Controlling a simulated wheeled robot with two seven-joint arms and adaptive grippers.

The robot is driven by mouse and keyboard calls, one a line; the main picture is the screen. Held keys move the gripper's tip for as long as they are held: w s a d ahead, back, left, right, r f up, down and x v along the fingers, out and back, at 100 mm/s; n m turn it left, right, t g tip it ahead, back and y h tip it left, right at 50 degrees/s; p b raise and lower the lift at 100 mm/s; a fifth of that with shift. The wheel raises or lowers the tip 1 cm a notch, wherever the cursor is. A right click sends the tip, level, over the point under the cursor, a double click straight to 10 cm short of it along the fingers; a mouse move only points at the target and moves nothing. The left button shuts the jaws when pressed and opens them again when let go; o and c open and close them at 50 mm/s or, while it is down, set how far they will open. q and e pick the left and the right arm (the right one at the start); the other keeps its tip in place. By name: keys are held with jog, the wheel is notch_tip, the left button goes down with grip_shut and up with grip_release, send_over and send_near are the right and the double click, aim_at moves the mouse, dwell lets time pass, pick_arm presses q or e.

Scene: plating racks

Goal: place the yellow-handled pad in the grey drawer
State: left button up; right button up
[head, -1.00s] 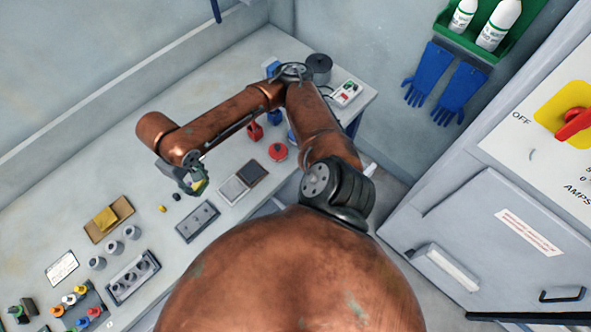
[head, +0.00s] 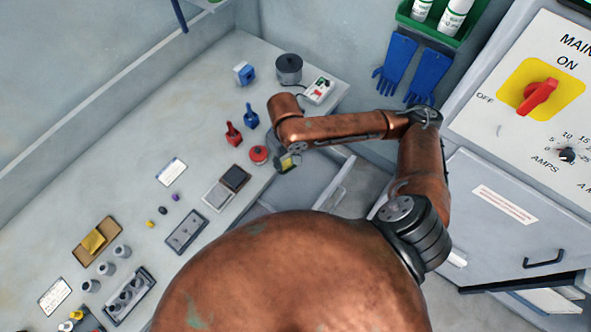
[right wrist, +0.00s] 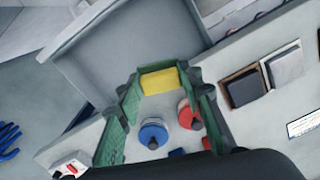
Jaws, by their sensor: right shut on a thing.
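My right gripper (head: 288,163) is shut on the yellow-handled pad (head: 287,161). It holds the pad near the bench's front edge, close to the open grey drawer (head: 318,186). In the right wrist view the pad's yellow part (right wrist: 160,82) sits between the green fingers (right wrist: 163,103); the rest of the pad is hidden. The drawer, seen there as a wide grey tray (right wrist: 130,45), lies beyond the fingertips. Part of the drawer is covered by my arm and body in the head view. My left gripper is out of view.
A red round object (head: 258,154), red bottle (head: 233,134) and blue bottle (head: 251,117) stand on the bench near the gripper. A light and dark tile pair (head: 227,187) lies nearby. A grey cabinet (head: 500,225) stands at the right.

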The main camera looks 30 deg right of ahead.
jog(key=s+d+f+n+p, duration=0.3)
jog(key=s+f+p, duration=0.2)
jog(key=s+f, duration=0.35)
send_over(287, 181)
jog(key=shift+n, duration=0.3)
jog(key=f, duration=0.8)
jog(key=shift+s+f, duration=0.3)
jog(key=shift+s, duration=0.1)
jog(key=shift+w+f, duration=0.35)
jog(key=shift+f, duration=1.6)
jog(key=shift+f, duration=0.1)
jog(key=o, duration=1.1)
